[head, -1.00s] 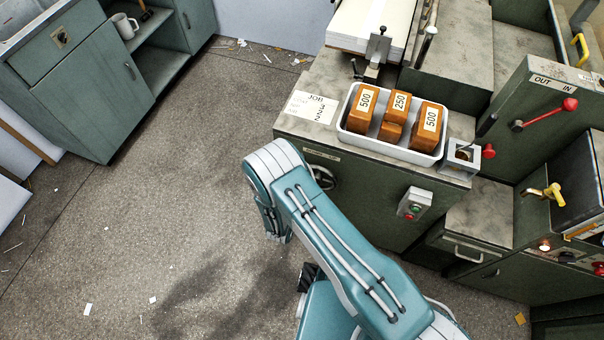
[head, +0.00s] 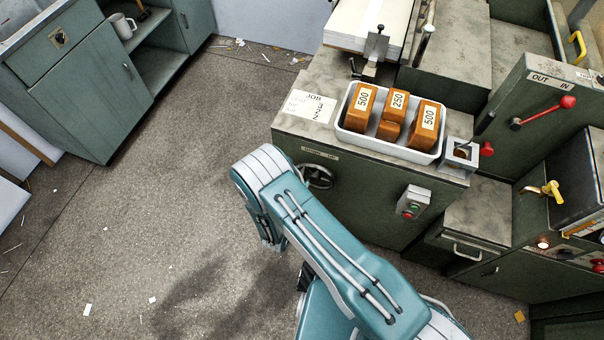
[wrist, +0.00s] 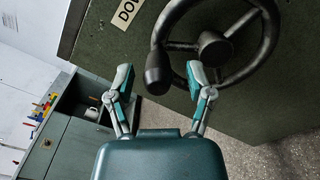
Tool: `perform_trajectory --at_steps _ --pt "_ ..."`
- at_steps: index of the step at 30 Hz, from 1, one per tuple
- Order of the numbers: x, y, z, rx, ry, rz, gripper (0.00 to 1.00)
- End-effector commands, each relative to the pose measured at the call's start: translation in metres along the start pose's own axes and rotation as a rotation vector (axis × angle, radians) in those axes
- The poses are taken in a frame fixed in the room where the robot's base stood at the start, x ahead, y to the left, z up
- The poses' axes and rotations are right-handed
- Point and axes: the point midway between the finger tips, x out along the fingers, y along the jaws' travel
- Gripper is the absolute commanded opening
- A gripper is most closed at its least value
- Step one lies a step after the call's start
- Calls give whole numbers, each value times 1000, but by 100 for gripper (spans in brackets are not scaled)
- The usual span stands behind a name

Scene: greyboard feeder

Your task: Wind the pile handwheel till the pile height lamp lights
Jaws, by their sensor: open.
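The pile handwheel (wrist: 214,47) is a dark spoked wheel on the green cabinet's front, with a stubby dark crank knob (wrist: 158,73). In the head view the handwheel (head: 318,176) shows just past my arm, partly covered. My gripper (wrist: 159,78) is open, its two teal-tipped fingers on either side of the knob in the wrist picture. I cannot tell whether they touch it. In the head view my gripper is hidden behind my arm. A small round lamp (head: 543,242) on the right-hand panel glows warm; its label is unreadable, so I cannot tell if it is the pile height lamp.
A white tray (head: 350,127) of numbered wooden blocks stands on the cabinet top. A switch box (head: 412,203) with green and red buttons is right of the handwheel. A red-knobbed lever (head: 545,110) is farther right. Open floor (head: 150,210) lies to the left.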

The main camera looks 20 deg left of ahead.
Motion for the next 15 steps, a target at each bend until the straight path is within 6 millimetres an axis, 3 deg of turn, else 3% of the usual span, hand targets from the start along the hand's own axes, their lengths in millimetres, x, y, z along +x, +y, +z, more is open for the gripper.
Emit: perform_trajectory --at_steps 9,15 --pt "-68 0 -1 -3 3 2 68" --pt "-89 -1 -1 0 1 0 68"
